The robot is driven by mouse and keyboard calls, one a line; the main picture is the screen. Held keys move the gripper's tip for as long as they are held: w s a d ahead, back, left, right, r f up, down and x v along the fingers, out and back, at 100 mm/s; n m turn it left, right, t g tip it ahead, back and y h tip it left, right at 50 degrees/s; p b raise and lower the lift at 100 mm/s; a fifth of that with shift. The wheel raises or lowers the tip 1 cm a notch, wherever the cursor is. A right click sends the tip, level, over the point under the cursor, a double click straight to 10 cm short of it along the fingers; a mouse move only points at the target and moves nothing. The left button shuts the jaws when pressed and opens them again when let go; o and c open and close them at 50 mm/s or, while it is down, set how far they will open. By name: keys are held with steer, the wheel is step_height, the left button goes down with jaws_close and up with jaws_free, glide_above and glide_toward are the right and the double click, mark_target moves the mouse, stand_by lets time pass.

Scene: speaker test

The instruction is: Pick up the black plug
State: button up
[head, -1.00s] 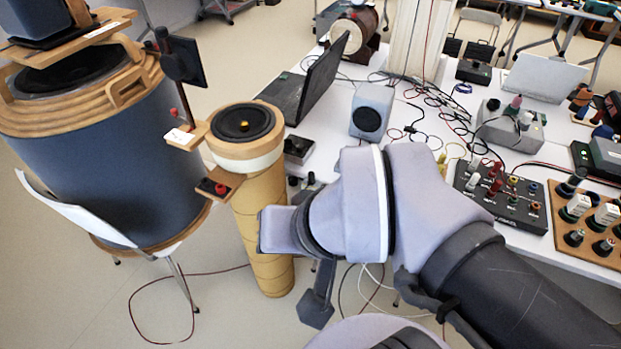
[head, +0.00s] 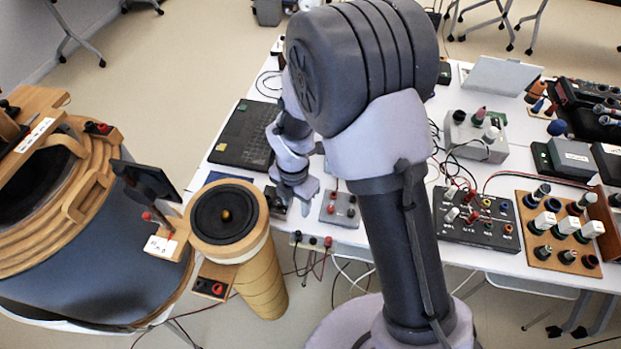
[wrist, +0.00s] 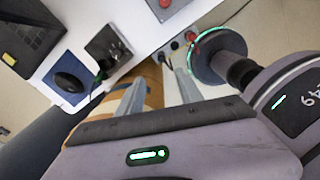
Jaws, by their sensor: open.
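A small strip with plugs sits at the table's front edge in the head view. A black plug (head: 297,237) is at its left end, with a red plug (head: 328,241) to the right. In the wrist view a dark plug (wrist: 174,45) and a red plug (wrist: 190,36) show beyond the fingers, near the table edge. My gripper (head: 297,190) hangs over the front of the table, left of my upper arm. In the wrist view my gripper (wrist: 158,88) has its two fingers apart, with nothing visibly held between them.
A speaker on a tan column (head: 225,215) stands close left of my gripper. A grey box with terminals (head: 340,208) is on the table beside it. A black laptop (head: 245,135) lies behind. Red and black cables hang below the table edge. A terminal box (head: 475,218) is to the right.

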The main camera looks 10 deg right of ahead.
mark_target(297, 233)
steer(key=f+b, duration=0.1)
steer(key=f, duration=0.3)
steer(key=f+b, duration=0.1)
steer(key=f, duration=0.3)
steer(key=f+b, duration=0.2)
steer(key=f, duration=0.2)
steer(key=shift+s+a, duration=0.1)
steer(key=shift+s, duration=0.3)
step_height(297, 233, down, 5)
steer(key=b, duration=0.2)
steer(key=shift+a+f+b, duration=0.1)
steer(key=shift+f+b, duration=0.05)
steer(key=shift+b, duration=0.15)
jaws_close()
